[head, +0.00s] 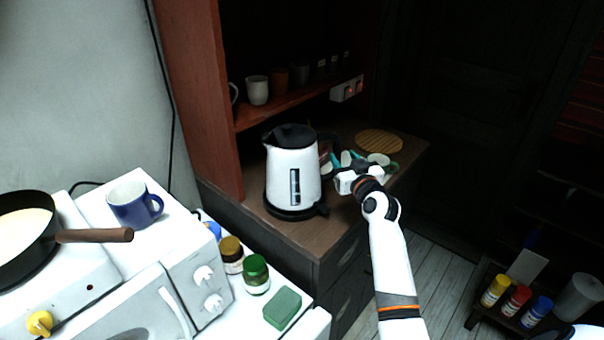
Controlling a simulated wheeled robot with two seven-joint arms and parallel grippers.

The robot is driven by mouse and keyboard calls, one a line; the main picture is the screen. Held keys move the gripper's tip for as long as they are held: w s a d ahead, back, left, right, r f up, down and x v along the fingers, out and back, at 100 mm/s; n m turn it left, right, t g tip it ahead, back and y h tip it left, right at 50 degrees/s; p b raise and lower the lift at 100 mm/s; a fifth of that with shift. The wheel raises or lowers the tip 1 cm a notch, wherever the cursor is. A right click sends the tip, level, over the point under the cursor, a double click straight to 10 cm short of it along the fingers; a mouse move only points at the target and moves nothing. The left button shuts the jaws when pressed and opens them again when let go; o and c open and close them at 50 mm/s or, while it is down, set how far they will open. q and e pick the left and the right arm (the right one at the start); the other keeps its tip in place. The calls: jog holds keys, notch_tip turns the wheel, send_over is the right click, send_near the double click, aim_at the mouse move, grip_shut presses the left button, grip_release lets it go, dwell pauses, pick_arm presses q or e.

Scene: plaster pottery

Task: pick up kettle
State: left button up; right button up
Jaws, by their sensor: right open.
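The white kettle (292,176) with a black lid and black base stands upright on the brown wooden counter. Its dark handle is on the right side, partly hidden near my gripper. My right gripper (341,160) is just to the right of the kettle, with its teal-tipped fingers open and pointing toward the handle. Whether the fingers touch the handle cannot be told. My left gripper is not in view.
A round wooden board (380,141) lies at the back of the counter. Cups, including a white cup (257,91), stand on the shelf. A stove with a pan (25,228), a blue mug (135,203), jars and a green sponge (282,308) are in front left.

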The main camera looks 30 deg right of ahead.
aim_at(338, 151)
jog(key=shift+w+r+p, duration=0.3)
jog(key=shift+w+p, duration=0.15)
jog(key=shift+w, duration=0.15)
jog(key=w, duration=0.3)
jog(key=shift+d+p, duration=0.15)
jog(key=shift+p, duration=0.25)
jog(key=shift+w+d+f, duration=0.1)
jog(key=shift+w+f, duration=0.05)
jog(key=shift+w, duration=0.25)
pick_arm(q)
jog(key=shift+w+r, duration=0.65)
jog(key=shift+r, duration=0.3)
pick_arm(e)
grip_shut()
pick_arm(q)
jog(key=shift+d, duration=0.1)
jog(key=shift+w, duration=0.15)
